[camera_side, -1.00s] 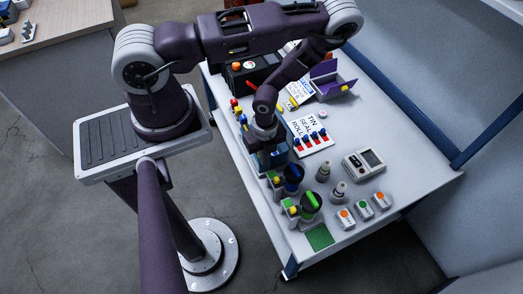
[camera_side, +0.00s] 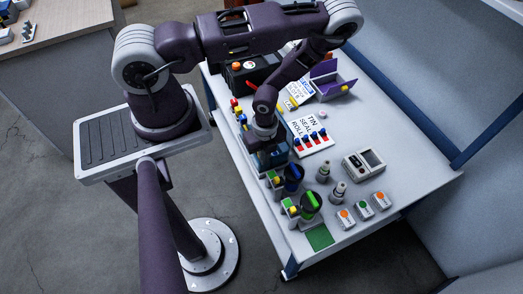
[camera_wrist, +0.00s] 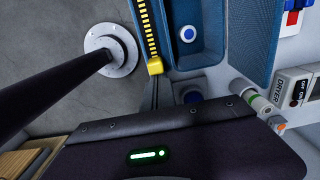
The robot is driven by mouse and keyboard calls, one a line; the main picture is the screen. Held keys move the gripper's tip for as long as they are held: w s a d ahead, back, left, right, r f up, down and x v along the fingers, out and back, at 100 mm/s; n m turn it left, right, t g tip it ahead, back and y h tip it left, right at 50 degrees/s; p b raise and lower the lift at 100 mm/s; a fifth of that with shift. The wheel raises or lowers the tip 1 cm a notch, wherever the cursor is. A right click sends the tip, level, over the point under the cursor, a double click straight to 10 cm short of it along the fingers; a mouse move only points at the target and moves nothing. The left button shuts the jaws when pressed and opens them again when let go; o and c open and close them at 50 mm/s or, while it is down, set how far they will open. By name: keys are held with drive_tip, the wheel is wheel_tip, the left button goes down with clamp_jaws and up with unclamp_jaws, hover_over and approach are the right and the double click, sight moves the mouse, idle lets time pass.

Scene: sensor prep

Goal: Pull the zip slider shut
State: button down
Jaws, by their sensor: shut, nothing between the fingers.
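The yellow zip slider (camera_wrist: 155,66) sits at the lower end of a black-and-yellow zip strip (camera_wrist: 149,30) in the wrist view. The strip runs along the edge of a blue tray-like holder (camera_wrist: 207,38). My gripper (camera_wrist: 157,84) is shut and empty, with its grey fingers just below the slider in the picture. I cannot tell whether they touch it. In the side view, my gripper (camera_side: 268,150) is low over the left part of the table, at the blue holder, and its fingertips and the slider are hidden there.
A white sign card (camera_side: 311,133) with blue and red pegs lies right of my gripper. Blue-topped (camera_side: 292,175) and green-topped (camera_side: 311,200) fixtures stand close in front. A grey meter (camera_side: 364,163) and small boxes stand farther right. The table's left edge is close.

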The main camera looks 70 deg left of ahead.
idle(0.4)
drive_tip(key=shift+a, duration=6.55)
drive_tip(key=shift+d, duration=0.15)
drive_tip(key=shift+d, duration=0.3)
wheel_tip(320, 180, up, 7)
